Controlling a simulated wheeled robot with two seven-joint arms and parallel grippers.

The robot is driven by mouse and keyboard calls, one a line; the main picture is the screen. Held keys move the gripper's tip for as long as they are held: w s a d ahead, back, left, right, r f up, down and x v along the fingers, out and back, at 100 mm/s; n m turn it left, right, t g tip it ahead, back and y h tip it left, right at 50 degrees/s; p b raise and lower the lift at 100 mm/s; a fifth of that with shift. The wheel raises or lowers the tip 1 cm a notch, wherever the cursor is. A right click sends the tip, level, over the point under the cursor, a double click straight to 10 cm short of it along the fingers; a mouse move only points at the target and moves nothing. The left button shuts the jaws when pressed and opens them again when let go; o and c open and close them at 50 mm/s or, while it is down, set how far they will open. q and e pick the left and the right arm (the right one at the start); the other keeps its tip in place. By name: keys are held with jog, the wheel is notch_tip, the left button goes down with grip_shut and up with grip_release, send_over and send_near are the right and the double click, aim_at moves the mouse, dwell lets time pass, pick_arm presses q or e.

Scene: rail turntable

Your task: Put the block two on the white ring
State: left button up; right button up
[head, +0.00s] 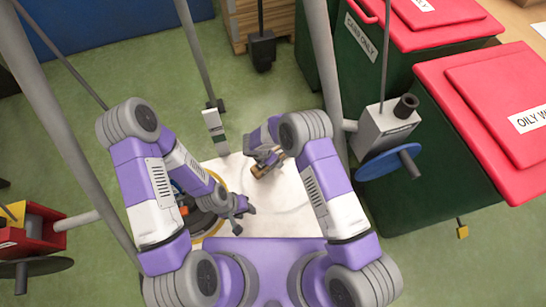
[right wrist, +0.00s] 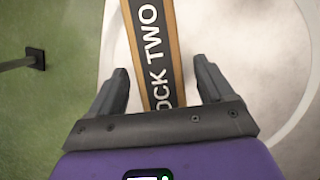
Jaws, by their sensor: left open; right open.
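Block two (right wrist: 155,55) is a wooden block with a black label reading "OCK TWO" in the right wrist view; its far end leaves the frame. In the head view the block (head: 262,170) lies near the table's back edge, partly hidden by my right gripper (head: 266,160). In the right wrist view that gripper (right wrist: 160,95) is open, with one finger on each side of the block. The white ring (right wrist: 291,128) shows as a pale arc to the right of the block. My left gripper (head: 243,207) is open and empty over the table, beside the yellow-rimmed turntable.
The white table (head: 285,222) has free room at its right. A dark turntable with a yellow rim (head: 216,226) sits at its left, partly under my left arm. Green bins with red lids (head: 430,20) stand right.

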jog(key=p+v, duration=0.2)
jog(key=v, duration=0.9)
jog(key=shift+p, duration=0.35)
jog(key=shift+s+f, duration=0.1)
